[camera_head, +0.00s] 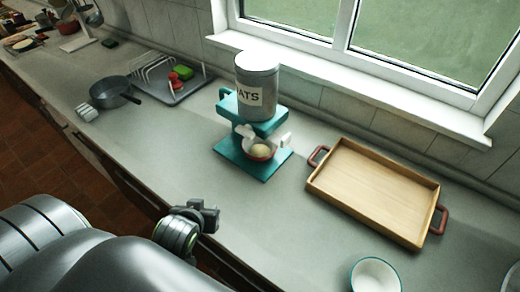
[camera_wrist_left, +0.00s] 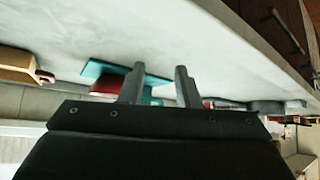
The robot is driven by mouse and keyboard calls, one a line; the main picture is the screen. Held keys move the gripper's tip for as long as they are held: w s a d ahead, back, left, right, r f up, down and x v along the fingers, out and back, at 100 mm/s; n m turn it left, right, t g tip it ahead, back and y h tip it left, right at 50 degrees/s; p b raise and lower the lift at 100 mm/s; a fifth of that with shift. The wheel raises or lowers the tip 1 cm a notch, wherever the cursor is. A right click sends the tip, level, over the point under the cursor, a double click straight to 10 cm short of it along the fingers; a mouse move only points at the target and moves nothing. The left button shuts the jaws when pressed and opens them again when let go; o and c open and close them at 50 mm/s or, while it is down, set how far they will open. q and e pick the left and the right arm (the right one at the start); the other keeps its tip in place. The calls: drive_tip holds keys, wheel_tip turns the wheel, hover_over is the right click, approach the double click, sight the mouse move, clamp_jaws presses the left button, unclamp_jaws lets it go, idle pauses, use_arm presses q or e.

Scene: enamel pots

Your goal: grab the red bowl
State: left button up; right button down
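A small red bowl (camera_head: 260,154) with something pale and round in it sits low in a teal stand (camera_head: 240,166), under its raised shelf. A grey canister (camera_head: 257,88) lettered "ATS" stands on that shelf. Small white pieces beside the bowl hide part of it; I cannot tell what they are. My left gripper (camera_head: 203,213) is over the counter's front edge, apart from the stand. In the left wrist view its fingers (camera_wrist_left: 160,84) are spread with nothing held between them; a red patch (camera_wrist_left: 108,86), likely the bowl, shows beyond them, partly covered by a finger. My right gripper is out of view.
A wooden tray (camera_head: 375,190) with red handles lies right of the stand. A white bowl (camera_head: 376,275) is at the front right. A dark pan (camera_head: 112,92) and a dish rack (camera_head: 165,77) stand left. The counter between my left gripper and the stand is clear.

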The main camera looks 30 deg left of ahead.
use_arm(q)
drive_tip(key=w+r+n+t, duration=0.4)
drive_tip(key=w+r+t, duration=0.1)
drive_tip(key=w, duration=0.4)
drive_tip(key=shift+y, duration=0.4)
drive_tip(key=p+x, duration=0.1)
drive_tip(key=x, duration=0.6)
drive_tip(key=p+x, duration=0.1)
drive_tip(key=x, duration=0.3)
drive_tip(key=shift+w+d+p, duration=0.3)
drive_tip(key=shift+w, duration=0.15)
drive_tip(key=shift+w+p, duration=0.35)
drive_tip(key=shift+w, duration=0.25)
drive_tip(key=shift+p+x, duration=0.4)
drive_tip(key=shift+x, duration=1.7)
drive_tip(key=shift+f, duration=0.1)
drive_tip(key=shift+s, duration=0.1)
clamp_jaws()
